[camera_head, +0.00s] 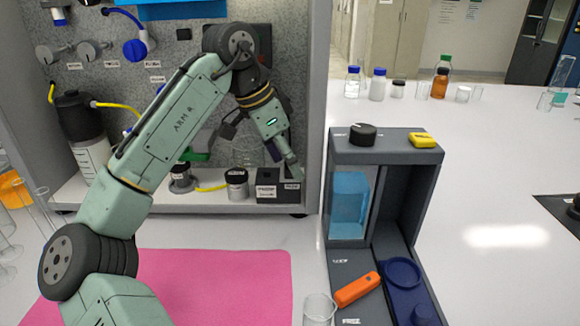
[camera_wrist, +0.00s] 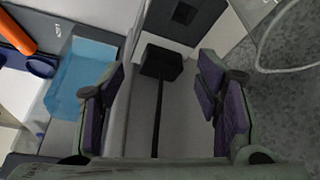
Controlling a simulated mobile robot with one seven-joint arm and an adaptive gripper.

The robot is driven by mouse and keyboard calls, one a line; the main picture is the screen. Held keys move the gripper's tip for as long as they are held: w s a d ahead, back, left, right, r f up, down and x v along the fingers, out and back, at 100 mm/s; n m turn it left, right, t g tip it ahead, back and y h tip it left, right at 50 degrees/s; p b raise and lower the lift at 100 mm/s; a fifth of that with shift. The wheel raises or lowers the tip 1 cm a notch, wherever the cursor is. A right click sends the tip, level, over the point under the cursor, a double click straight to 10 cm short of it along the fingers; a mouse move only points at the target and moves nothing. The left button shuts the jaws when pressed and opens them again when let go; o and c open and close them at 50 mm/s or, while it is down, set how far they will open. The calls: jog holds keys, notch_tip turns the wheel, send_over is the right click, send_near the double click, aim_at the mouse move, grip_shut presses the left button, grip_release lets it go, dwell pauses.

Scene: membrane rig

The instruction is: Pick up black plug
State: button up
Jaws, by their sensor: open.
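The black plug (camera_wrist: 160,62) shows in the wrist view as a dark blocky head with a thin dark stem or cord running down the picture. It lies beside a dark box with a square hole (camera_wrist: 185,14). My gripper (camera_wrist: 164,82) is open, its purple-padded fingers on either side of the plug in the picture. They do not visibly touch it, and the gap in depth is hard to judge. In the head view my gripper (camera_head: 287,163) points down just above the dark labelled box (camera_head: 278,187) on the rig's shelf. I cannot make out the plug there.
The rig's side wall (camera_head: 318,110) rises close to the right of my gripper. Lidded jars (camera_head: 237,184) and yellow tubing stand left of the box. A grey device with a blue translucent block (camera_head: 349,204) stands to the right. A pink mat (camera_head: 215,285) lies in front.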

jog(key=shift+d+f, duration=0.1)
jog(key=shift+f, duration=0.2)
jog(key=shift+c, duration=0.4)
jog(key=c, duration=0.9)
